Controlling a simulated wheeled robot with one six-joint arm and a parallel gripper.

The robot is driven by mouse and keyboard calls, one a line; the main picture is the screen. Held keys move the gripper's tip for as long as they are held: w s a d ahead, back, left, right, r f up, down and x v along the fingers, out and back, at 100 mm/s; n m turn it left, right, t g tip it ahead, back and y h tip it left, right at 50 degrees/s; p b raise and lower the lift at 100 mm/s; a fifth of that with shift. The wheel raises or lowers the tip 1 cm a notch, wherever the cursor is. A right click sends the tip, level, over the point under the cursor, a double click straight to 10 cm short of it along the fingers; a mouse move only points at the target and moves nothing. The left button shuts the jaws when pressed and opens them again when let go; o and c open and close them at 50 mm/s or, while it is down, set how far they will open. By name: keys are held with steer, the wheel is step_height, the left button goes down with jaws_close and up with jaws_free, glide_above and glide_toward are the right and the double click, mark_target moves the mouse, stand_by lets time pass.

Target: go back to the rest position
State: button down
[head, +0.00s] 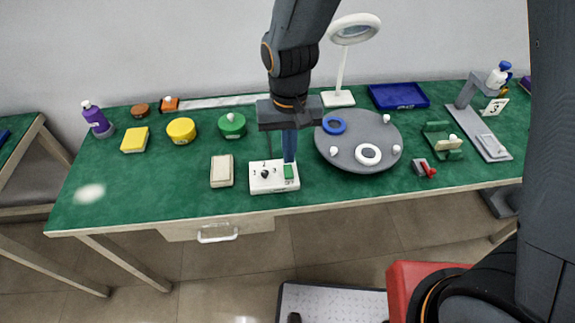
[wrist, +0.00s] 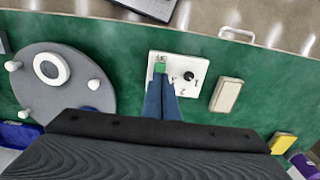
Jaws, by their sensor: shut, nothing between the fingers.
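My gripper (head: 289,158) points down over the right part of a white switch box (head: 266,187) near the table's front edge. Its blue fingers are together with nothing between them. The box has a black knob (head: 264,173) with numbers around it and a green button (head: 289,171) at its right end. In the wrist view the closed fingertips (wrist: 161,80) are right beside the green button (wrist: 160,67). I cannot tell whether they touch it. The fingers hide part of the box and table behind them.
A grey turntable (head: 345,157) with white pegs and rings stands to the right of the gripper. A beige block (head: 222,171) lies to the left. A white ring lamp (head: 340,97) stands behind. A drawer (head: 215,228) sits below the front edge.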

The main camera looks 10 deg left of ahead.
steer(key=shift+r+p, duration=0.55)
steer(key=shift+r, duration=0.3)
steer(key=shift+d, duration=0.1)
steer(key=s+d+r+m+b, duration=0.1)
steer(key=d+r, duration=0.1)
steer(key=d, duration=1)
steer(key=s+d+r+m+t+b, duration=0.1)
steer(key=d+r, duration=0.2)
steer(key=d, duration=0.9)
steer(key=shift+s+m, duration=0.3)
